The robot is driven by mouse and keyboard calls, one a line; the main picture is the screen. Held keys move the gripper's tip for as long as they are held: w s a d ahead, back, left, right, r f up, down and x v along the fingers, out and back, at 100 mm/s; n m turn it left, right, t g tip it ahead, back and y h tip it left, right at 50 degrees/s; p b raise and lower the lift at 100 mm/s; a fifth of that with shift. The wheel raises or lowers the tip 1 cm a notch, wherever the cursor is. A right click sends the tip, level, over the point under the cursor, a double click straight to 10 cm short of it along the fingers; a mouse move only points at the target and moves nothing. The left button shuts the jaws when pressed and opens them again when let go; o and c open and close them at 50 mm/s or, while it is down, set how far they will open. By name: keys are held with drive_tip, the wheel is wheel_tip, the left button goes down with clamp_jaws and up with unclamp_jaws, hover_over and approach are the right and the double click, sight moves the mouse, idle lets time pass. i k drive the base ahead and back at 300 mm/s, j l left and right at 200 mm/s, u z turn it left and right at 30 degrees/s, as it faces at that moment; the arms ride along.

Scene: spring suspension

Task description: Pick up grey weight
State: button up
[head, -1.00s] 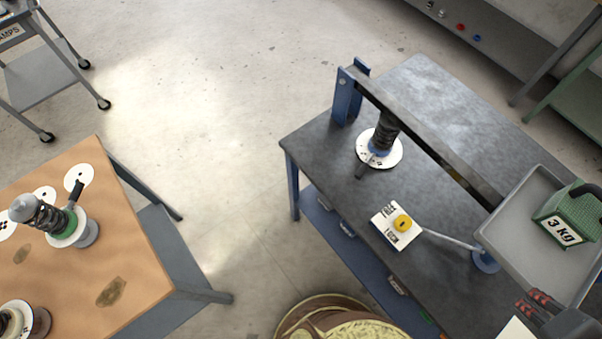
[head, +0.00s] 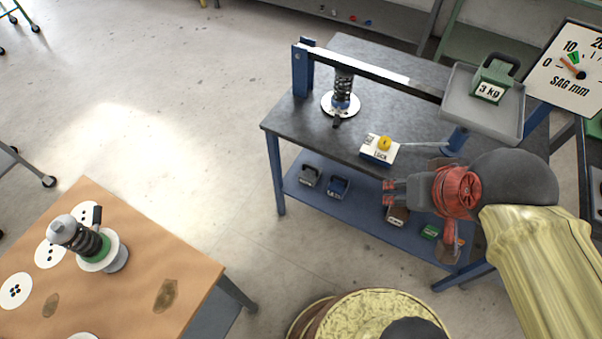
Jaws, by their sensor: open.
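A small dark grey weight (head: 309,177) with a handle sits on the blue lower shelf (head: 352,210) under the dark workbench, at the left of a row of weights. My gripper (head: 386,193) is in front of the bench, to the right of the grey weight and apart from it in the picture. Its dark fingers point left, and nothing shows between them. The gap between the fingers is small in this view. My gripper hides part of the shelf and bench edge.
A blue weight (head: 337,187), a brown weight (head: 397,215) and a green weight (head: 430,232) share the shelf. The workbench top (head: 300,127) overhangs them. Above it are a spring, a lever and a tray (head: 510,122) holding a green 3 kg weight (head: 493,85).

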sight(310, 174)
drive_tip(key=k+j+u, duration=0.1)
drive_tip(key=k+j, duration=0.65)
